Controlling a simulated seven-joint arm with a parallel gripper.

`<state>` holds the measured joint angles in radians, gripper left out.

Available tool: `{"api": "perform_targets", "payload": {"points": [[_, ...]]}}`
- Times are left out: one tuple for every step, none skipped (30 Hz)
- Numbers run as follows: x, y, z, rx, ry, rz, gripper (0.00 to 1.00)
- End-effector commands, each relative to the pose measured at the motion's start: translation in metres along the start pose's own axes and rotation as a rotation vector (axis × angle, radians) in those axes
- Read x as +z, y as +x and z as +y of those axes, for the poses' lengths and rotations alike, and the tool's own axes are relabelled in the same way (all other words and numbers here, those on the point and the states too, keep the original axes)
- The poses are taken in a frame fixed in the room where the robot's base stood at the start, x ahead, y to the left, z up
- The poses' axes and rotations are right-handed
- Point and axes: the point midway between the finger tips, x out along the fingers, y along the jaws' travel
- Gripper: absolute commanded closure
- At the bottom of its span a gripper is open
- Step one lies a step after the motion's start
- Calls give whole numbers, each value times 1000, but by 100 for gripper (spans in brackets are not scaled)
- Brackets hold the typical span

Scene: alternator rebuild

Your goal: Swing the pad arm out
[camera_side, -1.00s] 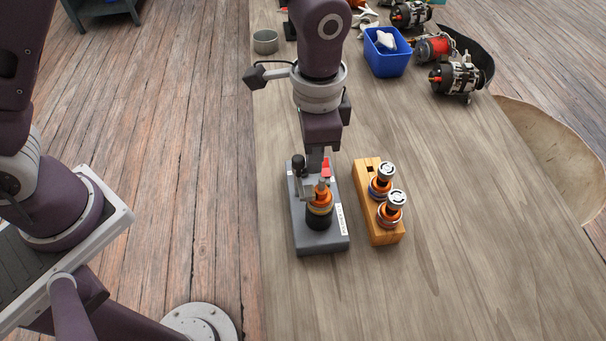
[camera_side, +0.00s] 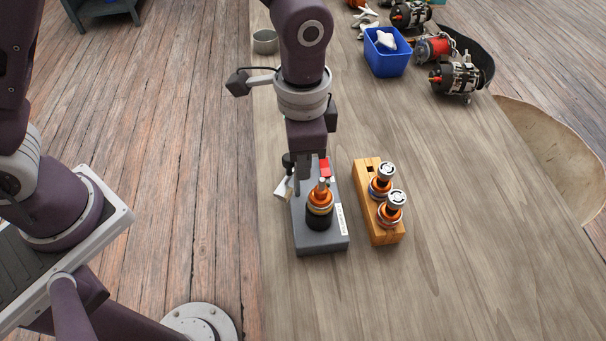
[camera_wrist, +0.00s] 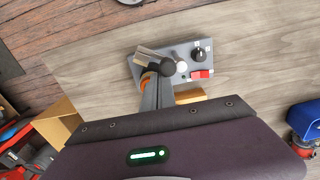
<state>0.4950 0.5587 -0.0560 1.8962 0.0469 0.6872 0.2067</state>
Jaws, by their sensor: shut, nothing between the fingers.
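The grey fixture (camera_side: 322,241) stands on the bench with an orange-and-black upright part (camera_side: 320,205) on it. The pale metal pad arm (camera_side: 283,189) sticks out past the fixture's left edge, clear of that part. In the wrist view the pad arm (camera_wrist: 150,56) shows as a strip beside a black knob (camera_wrist: 168,67). My gripper (camera_side: 302,190) is shut and empty, pointing down between the pad arm and the orange part. In the wrist view the fingers (camera_wrist: 152,85) partly cover the orange part. I cannot tell if they touch the arm.
A red switch (camera_side: 325,168) sits at the fixture's back; a dark dial (camera_wrist: 198,53) shows in the wrist view. A wooden block (camera_side: 385,236) with two similar parts stands to the right. A blue bin (camera_side: 388,62) and alternators (camera_side: 456,77) are farther back. The bench front is clear.

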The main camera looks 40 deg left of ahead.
Motion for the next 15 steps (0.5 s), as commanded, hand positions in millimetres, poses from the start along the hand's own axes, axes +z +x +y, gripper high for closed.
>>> {"api": "perform_targets", "payload": {"points": [[2, 0, 0, 0, 0, -1, 100], [4, 0, 0, 0, 0, -1, 100], [5, 0, 1, 0, 0, -1, 100], [4, 0, 1, 0, 0, 0, 100], [4, 0, 1, 0, 0, 0, 100], [5, 0, 1, 0, 0, 0, 100], [4, -1, 1, 0, 0, 0, 100], [4, -2, 1, 0, 0, 1, 100], [4, -5, 1, 0, 0, 1, 100], [4, -8, 1, 0, 0, 1, 100], [4, -12, 1, 0, 0, 1, 100], [4, -16, 1, -1, 0, 3, 100], [4, -19, 1, -1, 0, 2, 100], [4, -22, 1, -1, 0, 3, 100], [4, -26, 1, 0, 0, 2, 100]]}}
